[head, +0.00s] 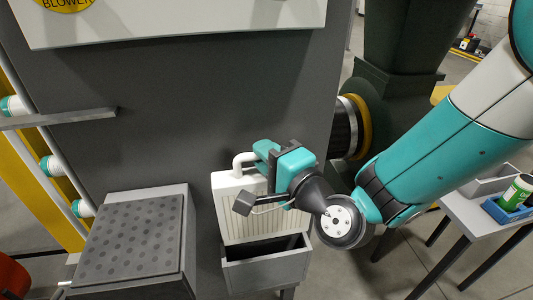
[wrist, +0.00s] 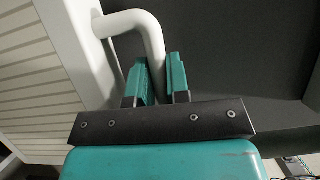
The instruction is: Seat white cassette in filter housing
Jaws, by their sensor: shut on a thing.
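The white cassette (head: 233,222) is a ribbed panel with a white tube handle on its top edge. It stands upright, with its lower end at the grey open-topped filter housing (head: 265,272) in the head view. Whether its bottom edge is inside the housing or only behind its front wall is hard to tell. My gripper (head: 268,150) is shut on the handle. In the wrist view, the teal fingers of my gripper (wrist: 162,80) are on both sides of the handle (wrist: 152,45), and the cassette's ribbed face (wrist: 35,75) is at the left.
A grey box with a dotted top (head: 130,235) stands left of the housing. A dark wall panel (head: 200,100) rises behind. A duct with a yellow ring (head: 358,127) is at the right. A side table (head: 470,222) holds a green bottle (head: 516,190) in a blue tray.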

